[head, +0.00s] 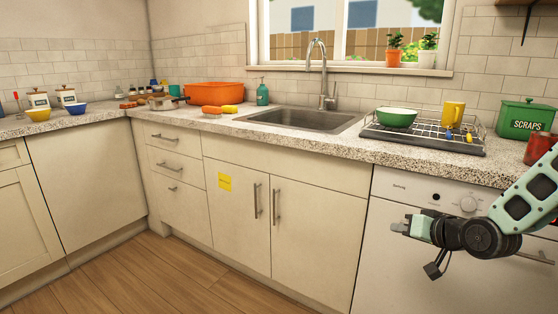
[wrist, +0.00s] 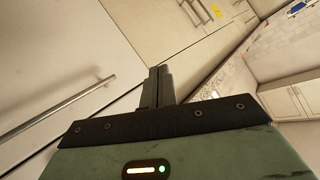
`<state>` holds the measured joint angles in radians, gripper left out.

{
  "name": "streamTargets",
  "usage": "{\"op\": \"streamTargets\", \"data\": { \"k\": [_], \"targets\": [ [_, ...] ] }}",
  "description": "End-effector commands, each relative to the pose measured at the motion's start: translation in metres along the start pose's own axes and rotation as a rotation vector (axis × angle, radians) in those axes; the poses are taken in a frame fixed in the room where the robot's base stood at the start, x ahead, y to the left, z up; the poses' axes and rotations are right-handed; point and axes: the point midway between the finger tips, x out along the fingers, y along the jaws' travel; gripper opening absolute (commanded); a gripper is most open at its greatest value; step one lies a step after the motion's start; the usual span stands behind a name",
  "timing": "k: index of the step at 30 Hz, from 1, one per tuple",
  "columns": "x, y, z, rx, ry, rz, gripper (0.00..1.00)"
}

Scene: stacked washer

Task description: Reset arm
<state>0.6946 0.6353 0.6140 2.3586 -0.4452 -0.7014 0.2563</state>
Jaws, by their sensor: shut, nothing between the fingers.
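My gripper (head: 398,228) is at the right of the head view, in front of the white appliance (head: 385,265) under the counter. Its fingers point left and are shut with nothing between them. In the wrist view the two dark fingers (wrist: 157,86) lie together at the centre. My green arm reaches in from the right edge of the head view. The gripper appears apart from the appliance front and the cabinets.
The counter (head: 345,148) runs above the gripper, with a dish rack (head: 425,142), a green bowl (head: 396,117) and a sink (head: 305,120). A green scraps bin (head: 525,119) stands at the right. The wooden floor (head: 190,275) at left is clear.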

Motion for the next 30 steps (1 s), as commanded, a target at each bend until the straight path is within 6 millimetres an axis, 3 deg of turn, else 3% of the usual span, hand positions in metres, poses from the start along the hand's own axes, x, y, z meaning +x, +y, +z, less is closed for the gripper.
{"op": "streamTargets", "data": {
  "k": [1, 5, 8, 12, 18, 24, 29, 30],
  "targets": [
    [0.0, -0.028, 0.015, -0.068, -0.087, 0.003, 0.0],
    [-0.016, -0.078, 0.056, -0.208, -0.305, 0.036, 0.0],
    [-0.039, -0.112, 0.086, -0.31, -0.456, 0.059, 0.0],
    [-0.086, -0.153, 0.124, -0.44, -0.648, 0.084, 0.0],
    [-0.153, -0.189, 0.164, -0.564, -0.851, 0.093, 0.0],
    [-0.209, -0.208, 0.189, -0.644, -0.992, 0.082, 0.0],
    [-0.251, -0.218, 0.205, -0.699, -1.088, 0.063, 0.0],
    [-0.255, -0.223, 0.192, -0.689, -1.087, 0.068, 0.0]
  ]
}}
